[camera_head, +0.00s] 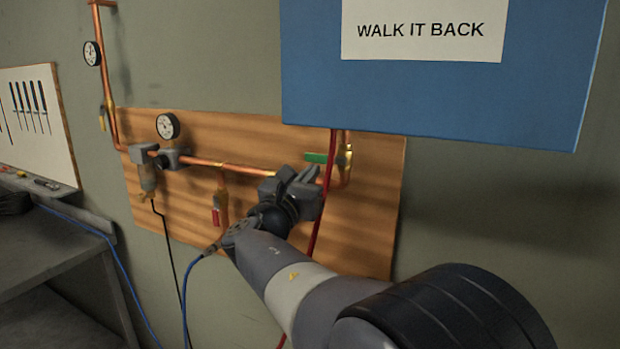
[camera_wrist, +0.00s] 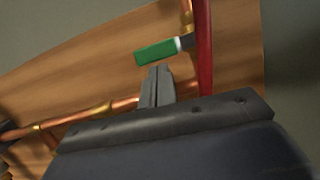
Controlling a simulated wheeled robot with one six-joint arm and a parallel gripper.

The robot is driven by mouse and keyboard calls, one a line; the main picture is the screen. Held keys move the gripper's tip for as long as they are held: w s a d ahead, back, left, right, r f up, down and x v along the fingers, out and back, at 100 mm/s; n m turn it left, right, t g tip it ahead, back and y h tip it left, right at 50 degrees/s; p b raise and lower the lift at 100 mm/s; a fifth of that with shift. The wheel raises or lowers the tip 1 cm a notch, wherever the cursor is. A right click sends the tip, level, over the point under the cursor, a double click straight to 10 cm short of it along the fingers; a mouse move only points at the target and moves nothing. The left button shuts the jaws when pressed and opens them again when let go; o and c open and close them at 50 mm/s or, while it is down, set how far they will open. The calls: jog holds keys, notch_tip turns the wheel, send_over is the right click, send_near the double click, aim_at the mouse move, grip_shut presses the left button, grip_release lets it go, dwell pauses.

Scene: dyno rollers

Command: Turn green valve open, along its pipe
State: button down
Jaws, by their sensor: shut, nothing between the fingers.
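The green valve handle (camera_head: 317,158) juts out level to the left, crosswise to the short upright copper pipe (camera_head: 347,178) at the right of the wooden board. My gripper (camera_head: 309,174) is shut and empty, just below the handle. In the wrist view, the closed fingertips (camera_wrist: 159,71) point up at the green handle (camera_wrist: 157,52), with a small gap in the picture. I cannot tell whether they touch. The valve body is partly hidden behind the red hose in the wrist view.
A red hose (camera_head: 325,195) hangs beside the handle, right of my fingers (camera_wrist: 204,45). A blue panel (camera_head: 420,100) sits above. A red-handled valve (camera_head: 216,216), gauge (camera_head: 167,126) and filter (camera_head: 146,177) are to the left on the wooden board (camera_head: 370,220).

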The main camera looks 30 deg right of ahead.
aim_at(312, 155)
jog(key=shift+w+r+m+b, duration=0.1)
jog(key=shift+r+m+b, duration=0.2)
jog(key=shift+m, duration=0.5)
jog(key=shift+w+a+r+m+g+h+b, duration=0.15)
jog(key=shift+r+m+g+h+b, duration=0.15)
jog(key=shift+m+g+b, duration=0.45)
jog(key=m, duration=0.1)
jog(key=r+m, duration=0.1)
jog(key=m, duration=0.1)
jog(key=m+g+b, duration=0.1)
jog(key=shift+r+m, duration=0.35)
jog(key=shift+r, duration=0.05)
jog(key=r+m, duration=0.1)
jog(key=r+m+g, duration=0.1)
jog(key=m, duration=0.1)
jog(key=r+m, duration=0.1)
jog(key=m, duration=0.1)
jog(key=shift+s+d+g, duration=0.2)
jog(key=shift+s+g, duration=0.05)
jog(key=shift+s, duration=0.05)
